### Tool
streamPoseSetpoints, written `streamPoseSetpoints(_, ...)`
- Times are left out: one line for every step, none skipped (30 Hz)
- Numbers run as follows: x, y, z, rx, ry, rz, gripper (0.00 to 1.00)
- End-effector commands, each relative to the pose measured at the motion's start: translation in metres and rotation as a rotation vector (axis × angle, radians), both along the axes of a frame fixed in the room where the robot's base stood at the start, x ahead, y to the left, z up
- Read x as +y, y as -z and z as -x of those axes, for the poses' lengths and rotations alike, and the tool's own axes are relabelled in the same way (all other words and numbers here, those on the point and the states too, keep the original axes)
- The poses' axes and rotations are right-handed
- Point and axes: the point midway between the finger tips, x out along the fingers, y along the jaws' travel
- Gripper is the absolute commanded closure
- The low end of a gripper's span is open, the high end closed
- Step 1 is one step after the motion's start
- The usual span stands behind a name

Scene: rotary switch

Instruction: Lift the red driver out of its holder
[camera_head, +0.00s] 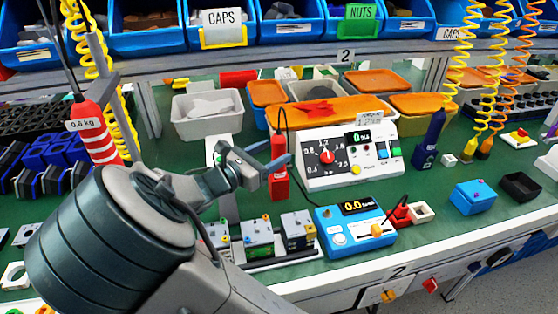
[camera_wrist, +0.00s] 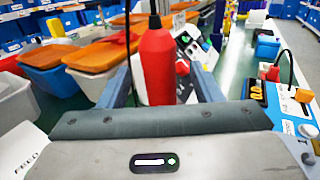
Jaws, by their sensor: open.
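The red driver (camera_head: 279,177) stands upright left of the white control panel, with a dark cord rising from its black top. In the wrist view, its red body (camera_wrist: 157,65) is between the two blue-grey fingers of my gripper (camera_wrist: 162,88). My gripper (camera_head: 274,158) is open around the driver's upper part, with a gap showing beside the right finger in the wrist view. The driver's lower end is hidden by my gripper in the wrist view. I cannot make out its holder clearly.
The white control panel (camera_head: 345,155) with a red knob is close on the right. A blue meter box (camera_head: 355,232) and several small grey-white modules (camera_head: 257,236) stand in front. Another red tool (camera_head: 96,130) labelled 0.6 kg hangs at left. Orange-lidded bins (camera_head: 318,90) are behind.

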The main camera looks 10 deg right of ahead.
Motion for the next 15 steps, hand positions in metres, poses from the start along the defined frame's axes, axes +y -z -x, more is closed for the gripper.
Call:
streamPoseSetpoints(-0.008, 0.002, -0.003, 0.0, 0.003, 0.001, 0.41)
streamPoseSetpoints(-0.011, 0.001, -0.005, 0.0, 0.002, 0.001, 0.41)
streamPoseSetpoints(-0.015, 0.001, -0.008, -0.001, 0.001, 0.0, 0.41)
streamPoseSetpoints(-0.018, 0.001, -0.009, -0.001, 0.001, 0.0, 0.41)
streamPoseSetpoints(-0.02, 0.001, -0.01, -0.001, 0.001, 0.0, 0.41)
streamPoseSetpoints(-0.022, 0.001, -0.011, 0.0, 0.0, -0.001, 0.41)
streamPoseSetpoints(-0.023, 0.0, -0.012, 0.0, -0.001, -0.001, 0.41)
streamPoseSetpoints(-0.023, 0.0, -0.012, -0.001, -0.002, -0.002, 0.41)
streamPoseSetpoints(-0.023, 0.0, -0.013, -0.001, -0.002, -0.002, 0.41)
streamPoseSetpoints(-0.023, 0.0, -0.013, -0.001, -0.002, -0.002, 0.41)
streamPoseSetpoints(-0.023, 0.0, -0.012, -0.001, -0.002, -0.002, 0.41)
streamPoseSetpoints(-0.023, 0.0, -0.012, -0.001, -0.002, -0.002, 0.41)
streamPoseSetpoints(-0.023, 0.0, -0.012, -0.001, -0.002, -0.002, 0.41)
streamPoseSetpoints(-0.023, 0.0, -0.012, -0.001, -0.002, -0.003, 0.47)
streamPoseSetpoints(-0.023, 0.0, -0.012, -0.001, -0.002, -0.003, 0.58)
